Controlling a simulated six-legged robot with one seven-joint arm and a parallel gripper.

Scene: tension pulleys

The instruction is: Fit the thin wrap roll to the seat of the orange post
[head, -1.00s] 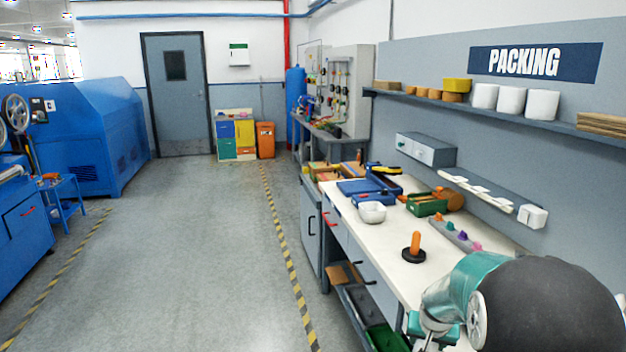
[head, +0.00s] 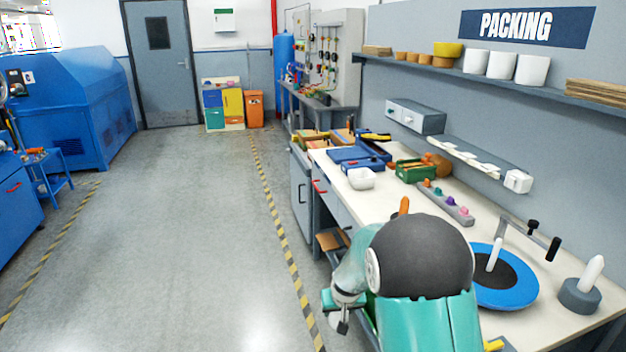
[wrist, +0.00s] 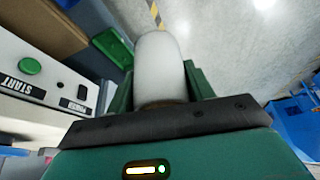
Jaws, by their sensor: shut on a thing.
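My gripper (wrist: 158,82) shows in the wrist view with its green fingers on both sides of a white, round-ended wrap roll (wrist: 160,62). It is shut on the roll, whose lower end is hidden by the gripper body. In the head view the orange post (head: 404,204) stands on the bench, and only its top shows above my dark, round arm joint. The post's black base and seat are hidden behind my arm. I cannot clearly make out the roll in the head view.
Open floor (head: 200,250) lies left.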

